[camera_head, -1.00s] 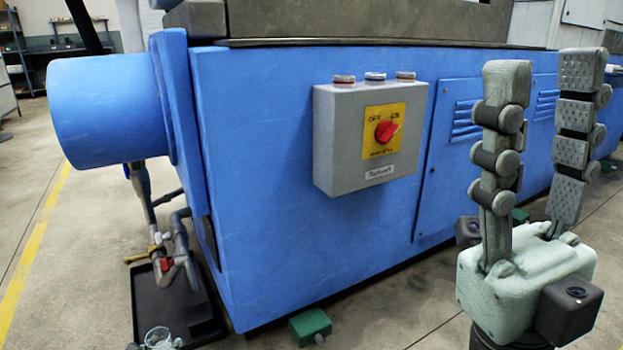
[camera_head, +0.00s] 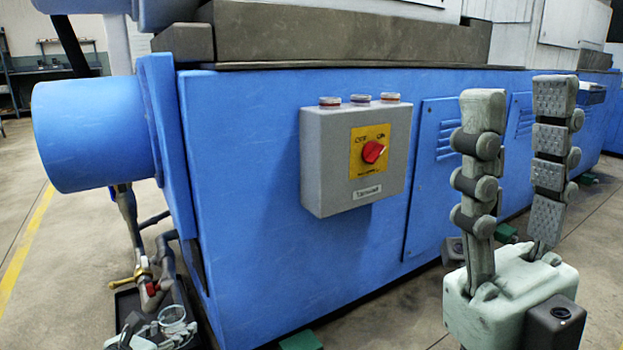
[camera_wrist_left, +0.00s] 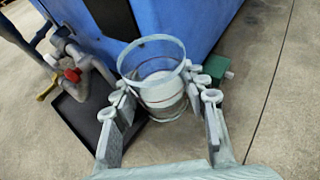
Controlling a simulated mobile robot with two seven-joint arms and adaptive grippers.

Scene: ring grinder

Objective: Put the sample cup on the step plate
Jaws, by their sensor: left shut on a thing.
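The sample cup is a clear, open-topped glass (camera_head: 172,315) at the lower left of the head view. In the left wrist view the cup (camera_wrist_left: 158,78) stands between the fingers with its round rim toward the camera. My left gripper (camera_wrist_left: 163,95) is shut on the cup; in the head view it (camera_head: 160,332) is partly cut off by the bottom edge. My right gripper (camera_head: 519,95) is open and empty, fingers pointing up, at the right of the head view. I cannot make out a step plate.
A blue machine (camera_head: 250,190) fills the middle, with a grey switch box (camera_head: 330,170) on its front. Valve piping (camera_head: 148,285) and a black floor tray (camera_wrist_left: 85,120) are at left. A green foot (camera_wrist_left: 217,67) shows under the machine. Open floor lies at far left.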

